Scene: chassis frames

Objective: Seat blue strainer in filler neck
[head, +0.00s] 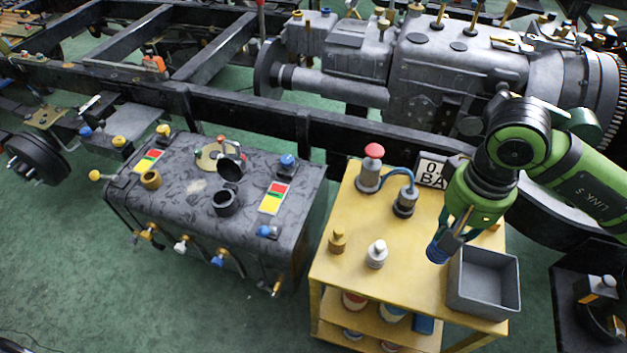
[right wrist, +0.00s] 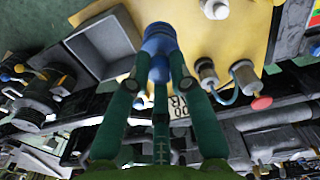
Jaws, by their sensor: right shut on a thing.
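The blue strainer (head: 436,251) is in my right gripper (head: 449,232), above the yellow cart beside the grey bin. The filler neck (head: 224,202) is a dark open ring on top of the grey tank (head: 190,200), left of the cart. A dark round cap (head: 231,168) stands tilted up just behind it. The strainer is well apart from the neck. My left gripper is not in view.
The yellow cart (head: 330,275) carries a grey bin (head: 484,282), a red-topped cylinder (head: 370,172), a dark cylinder with a blue hose (head: 405,202) and small fittings. Coloured valves and labels surround the tank top. A black chassis rail (head: 240,112) runs behind the tank and cart.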

